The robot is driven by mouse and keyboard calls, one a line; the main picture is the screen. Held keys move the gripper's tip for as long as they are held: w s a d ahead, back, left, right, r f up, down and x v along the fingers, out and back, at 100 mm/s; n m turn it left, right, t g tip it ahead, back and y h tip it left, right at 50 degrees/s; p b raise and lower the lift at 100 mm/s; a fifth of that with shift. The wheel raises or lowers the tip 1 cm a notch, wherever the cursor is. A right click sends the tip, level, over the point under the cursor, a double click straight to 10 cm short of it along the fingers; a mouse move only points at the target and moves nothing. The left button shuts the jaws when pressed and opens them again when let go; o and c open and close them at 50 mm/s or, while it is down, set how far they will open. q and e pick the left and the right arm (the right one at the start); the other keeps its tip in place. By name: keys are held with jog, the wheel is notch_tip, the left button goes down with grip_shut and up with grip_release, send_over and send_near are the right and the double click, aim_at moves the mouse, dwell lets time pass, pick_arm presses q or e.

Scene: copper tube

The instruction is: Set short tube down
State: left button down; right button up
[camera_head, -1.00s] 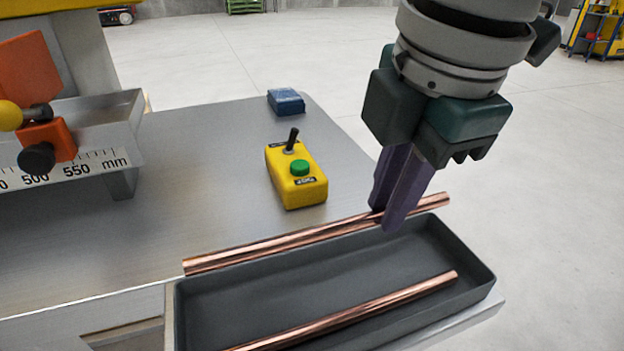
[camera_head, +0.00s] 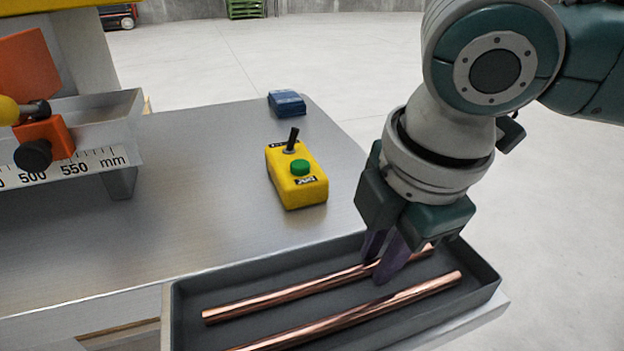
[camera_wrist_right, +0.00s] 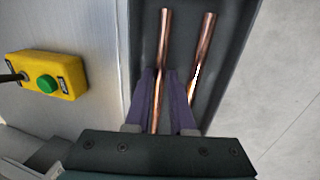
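The short copper tube (camera_head: 285,295) is inside the dark grey tray (camera_head: 487,272), below its rim. I cannot tell whether it touches the tray floor. My right gripper (camera_head: 380,266) points down into the tray, its purple fingers on either side of this tube toward its right end. The right wrist view shows the tube (camera_wrist_right: 164,38) between the fingers (camera_wrist_right: 159,98), which look shut on it. A second copper tube (camera_head: 365,308) lies roughly parallel on the near side of the tray, apart from the fingers. My left gripper is not in view.
A yellow control box (camera_head: 297,185) with a green button and black lever stands on the metal table (camera_head: 200,200) behind the tray. A blue block (camera_head: 286,102) is farther back. A machine with a millimetre scale (camera_head: 75,168) stands at left.

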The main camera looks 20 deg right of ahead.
jog(key=shift+o, duration=0.3)
jog(key=shift+r, duration=0.1)
jog(key=shift+r, duration=0.4)
jog(key=p+v, duration=0.2)
jog(key=v, duration=0.9)
jog(key=s+a+f+m+y, duration=0.1)
jog(key=a+m, duration=0.1)
jog(key=s+a+f+m+y, duration=0.1)
jog(key=s+a+f+m, duration=0.1)
jog(key=s+a+f+m+t+y, duration=0.1)
jog(key=a+f+m, duration=0.1)
jog(key=a, duration=0.1)
jog(key=shift+s+f+m+y, duration=0.25)
jog(key=shift+s+m+y, duration=0.05)
jog(key=shift+y, duration=0.1)
jog(key=s+d+f+m+h, duration=0.3)
jog(key=s+d+f+m, duration=0.3)
jog(key=s+d+m, duration=0.2)
jog(key=shift+s+d+f+m+h, duration=0.2)
jog(key=shift+s+d+m+h, duration=0.15)
jog(key=shift+d+m, duration=0.65)
jog(key=shift+d, duration=0.1)
